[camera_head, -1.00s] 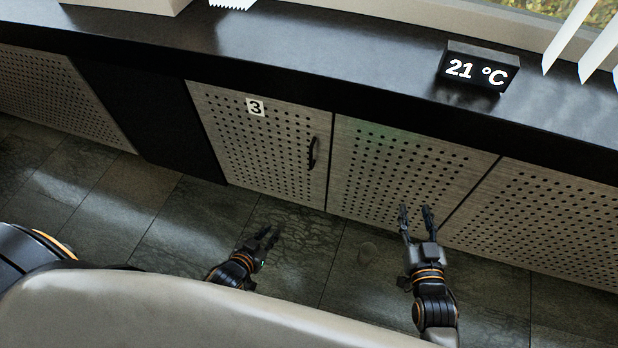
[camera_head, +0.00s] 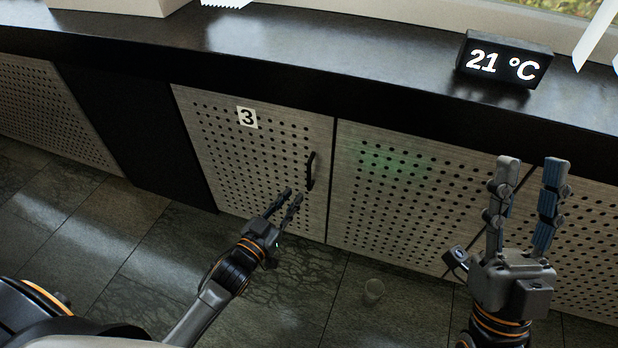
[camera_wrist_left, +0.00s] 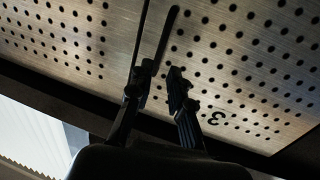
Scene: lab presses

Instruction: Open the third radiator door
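My left gripper (camera_head: 290,196) is open, just below and left of the handle in the head view. In the left wrist view the handle (camera_wrist_left: 166,38) lies beyond the fingertips of my left gripper (camera_wrist_left: 160,78), and the "3" label shows at the right. The fingers are apart with nothing between them that I can see; contact with the handle is unclear. My right gripper (camera_head: 530,165) is open and empty, raised at the right.
Another perforated panel (camera_head: 400,200) is right of door 3, and a dark panel (camera_head: 135,130) is left. A black counter (camera_head: 330,75) runs above, carrying a 21 °C display (camera_head: 504,60).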

